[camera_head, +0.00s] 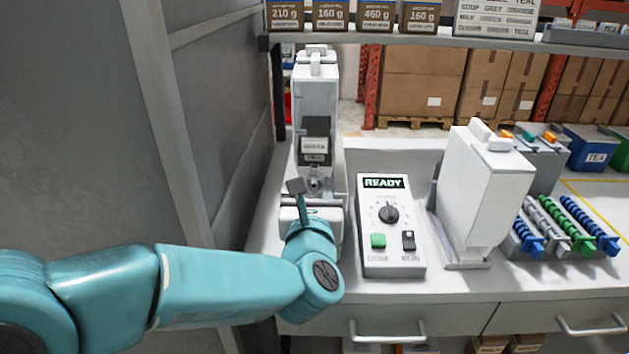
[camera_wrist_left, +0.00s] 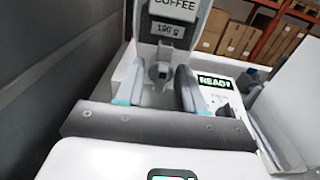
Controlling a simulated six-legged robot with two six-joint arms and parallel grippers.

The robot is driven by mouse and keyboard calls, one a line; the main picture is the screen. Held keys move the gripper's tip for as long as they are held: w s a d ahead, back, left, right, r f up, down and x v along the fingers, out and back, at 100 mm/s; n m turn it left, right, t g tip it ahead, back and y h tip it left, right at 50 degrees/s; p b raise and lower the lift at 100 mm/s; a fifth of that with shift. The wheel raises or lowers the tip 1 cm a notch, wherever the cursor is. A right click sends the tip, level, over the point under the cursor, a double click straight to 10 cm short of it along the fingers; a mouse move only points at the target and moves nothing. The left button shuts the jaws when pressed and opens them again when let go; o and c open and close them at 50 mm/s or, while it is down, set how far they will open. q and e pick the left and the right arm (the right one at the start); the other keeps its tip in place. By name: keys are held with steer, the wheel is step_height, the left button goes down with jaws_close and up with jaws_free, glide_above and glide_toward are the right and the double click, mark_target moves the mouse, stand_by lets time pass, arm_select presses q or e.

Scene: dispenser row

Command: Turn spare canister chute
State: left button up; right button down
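A tall white coffee canister (camera_head: 316,95) stands in a dispenser at the left of the counter. Its front has a dark label and a grey spout (camera_head: 315,184), which also shows in the left wrist view (camera_wrist_left: 160,74). A second white canister (camera_head: 487,190) stands on the counter to the right, with a grey part along its left edge. My left gripper (camera_head: 300,200) is in front of the coffee dispenser. In the left wrist view its fingers (camera_wrist_left: 157,92) are apart, one on each side below the spout, with nothing visibly held. My right gripper is not in view.
A control box (camera_head: 392,225) reading READY, with a knob and buttons, stands between the canisters. Coloured coils (camera_head: 565,228) and a blue TEA bin (camera_head: 592,150) are at the right. A shelf (camera_head: 400,37) crosses above. A grey wall (camera_head: 215,110) is close on the left.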

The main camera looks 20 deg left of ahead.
arm_select(q)
steer(key=shift+w+a, duration=0.1)
steer(key=shift+w, duration=0.45)
jaws_close()
